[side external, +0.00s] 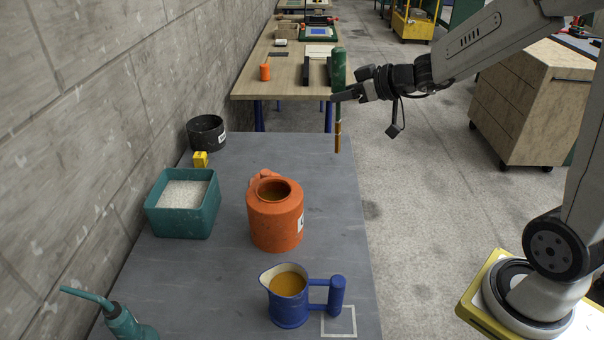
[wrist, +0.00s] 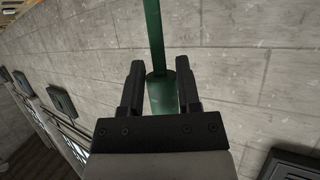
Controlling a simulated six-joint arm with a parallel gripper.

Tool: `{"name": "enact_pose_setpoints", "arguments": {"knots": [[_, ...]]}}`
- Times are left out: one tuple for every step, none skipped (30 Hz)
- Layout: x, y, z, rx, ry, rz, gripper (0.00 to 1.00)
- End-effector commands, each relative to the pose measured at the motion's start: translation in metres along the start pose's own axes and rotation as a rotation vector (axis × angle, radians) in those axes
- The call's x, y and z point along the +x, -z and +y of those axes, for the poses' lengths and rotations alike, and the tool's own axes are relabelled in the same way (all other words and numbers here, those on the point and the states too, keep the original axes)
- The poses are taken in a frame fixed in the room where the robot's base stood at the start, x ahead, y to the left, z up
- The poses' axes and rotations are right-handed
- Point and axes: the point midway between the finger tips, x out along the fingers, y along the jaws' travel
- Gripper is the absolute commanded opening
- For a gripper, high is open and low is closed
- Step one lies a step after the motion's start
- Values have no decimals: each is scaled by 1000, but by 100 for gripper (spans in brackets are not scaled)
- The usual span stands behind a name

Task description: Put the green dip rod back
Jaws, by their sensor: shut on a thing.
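The green dip rod (side external: 338,70) is upright in the side view, thick green grip at the top, thin green shaft below and an amber-coated lower end. My gripper (side external: 338,97) is shut on it and holds it in the air near the far right end of the grey bench. In the wrist view the rod's green grip (wrist: 162,96) lies between the two fingers, its thinner part running up the picture. An orange can (side external: 275,222) with an open round neck stands mid-bench, nearer the camera and left of the rod. Dark liquid shows inside its neck.
A blue jug (side external: 289,311) of amber liquid stands at the front beside a white square outline (side external: 340,321). A teal tub (side external: 183,222) of white granules, a yellow block (side external: 200,159) and a black pot (side external: 207,133) line the left. A teal oiler (side external: 125,322) stands front left.

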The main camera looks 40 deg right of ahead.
Motion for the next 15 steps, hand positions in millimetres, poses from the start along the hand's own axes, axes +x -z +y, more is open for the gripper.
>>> {"name": "enact_pose_setpoints", "arguments": {"knots": [[-3,8,-1,-8,0,-6,0],[-2,8,-5,-11,13,-18,0],[-1,9,-10,-18,24,-33,0],[-1,9,-12,-21,31,-44,0],[-1,10,-15,-24,38,-55,0],[-1,11,-19,-30,47,-69,0],[-1,12,-22,-33,54,-80,0],[-1,12,-25,-36,59,-90,0],[-1,13,-28,-42,66,-104,0],[-1,14,-31,-45,71,-115,0],[-2,14,-33,-48,75,-126,0],[-2,14,-37,-52,80,-140,0],[-2,14,-39,-54,84,-152,0],[-2,14,-42,-56,88,-163,0],[-3,15,-45,-60,92,-177,0]]}}
